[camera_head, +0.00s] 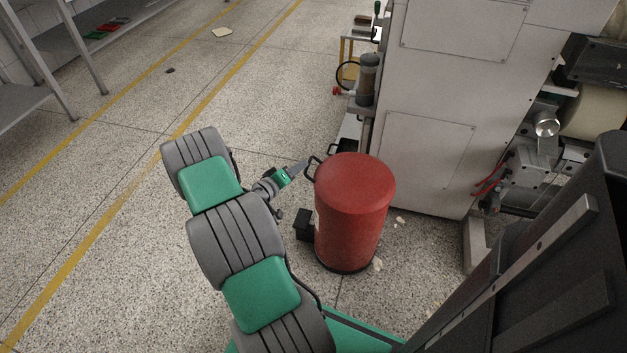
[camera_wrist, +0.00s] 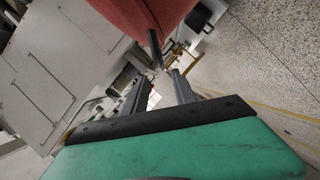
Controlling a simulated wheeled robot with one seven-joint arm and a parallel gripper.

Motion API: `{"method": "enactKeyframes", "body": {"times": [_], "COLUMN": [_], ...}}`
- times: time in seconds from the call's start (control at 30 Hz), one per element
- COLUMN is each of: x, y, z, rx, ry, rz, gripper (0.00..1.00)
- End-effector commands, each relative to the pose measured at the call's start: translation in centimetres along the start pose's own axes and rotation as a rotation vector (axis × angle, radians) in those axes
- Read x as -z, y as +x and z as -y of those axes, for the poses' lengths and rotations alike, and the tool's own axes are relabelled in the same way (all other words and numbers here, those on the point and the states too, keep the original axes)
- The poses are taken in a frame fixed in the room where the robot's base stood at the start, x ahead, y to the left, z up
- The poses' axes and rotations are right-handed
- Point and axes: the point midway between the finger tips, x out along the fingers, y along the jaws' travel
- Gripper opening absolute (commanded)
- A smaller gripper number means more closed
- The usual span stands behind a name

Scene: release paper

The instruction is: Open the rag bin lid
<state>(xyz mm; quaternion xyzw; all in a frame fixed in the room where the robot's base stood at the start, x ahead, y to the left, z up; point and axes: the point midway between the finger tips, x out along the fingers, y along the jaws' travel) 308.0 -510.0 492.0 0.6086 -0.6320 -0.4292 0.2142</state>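The red rag bin (camera_head: 352,225) stands upright on the floor, and its domed red lid (camera_head: 355,178) sits down on it. A black handle loop (camera_head: 313,167) sticks out from the lid's left side. My gripper (camera_head: 298,167) is just left of this handle, at about its height. In the wrist view, my gripper (camera_wrist: 157,74) has its two fingers apart with a gap between them. The dark handle (camera_wrist: 155,46) shows just beyond the fingertips, near the gap, and the red bin (camera_wrist: 108,14) fills the top. Whether a finger touches the handle I cannot tell.
A black pedal block (camera_head: 303,225) is at the bin's lower left. A large pale machine (camera_head: 430,110) stands close behind and right of the bin. Paper scraps (camera_head: 378,264) lie by its base. The speckled floor to the left is mostly clear. A grey shelf (camera_head: 85,45) is at far left.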

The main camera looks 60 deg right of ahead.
Motion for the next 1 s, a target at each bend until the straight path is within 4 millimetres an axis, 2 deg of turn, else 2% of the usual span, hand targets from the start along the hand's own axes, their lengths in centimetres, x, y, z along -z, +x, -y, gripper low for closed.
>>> {"method": "enactKeyframes", "body": {"times": [0.03, 0.1, 0.17, 0.4, 0.53, 0.87, 1.0], "x": [-1.1, -1.4, -1.4, -1.4, -1.2, -1.1, -1.1], "y": [0.8, 1.4, 2.0, 6.4, 8.2, 8.8, 8.8], "z": [0.7, 0.6, 0.5, 0.3, 0.3, 0.2, 0.2], "rx": [-0.018, -0.031, -0.034, -0.033, -0.031, -0.029, -0.029], "ry": [-0.016, -0.026, -0.026, -0.025, -0.026, -0.028, -0.028], "rz": [-0.01, -0.02, -0.022, -0.02, -0.02, -0.022, -0.022], "gripper": [0.33, 0.33, 0.33, 0.33, 0.33, 0.32, 0.2]}}
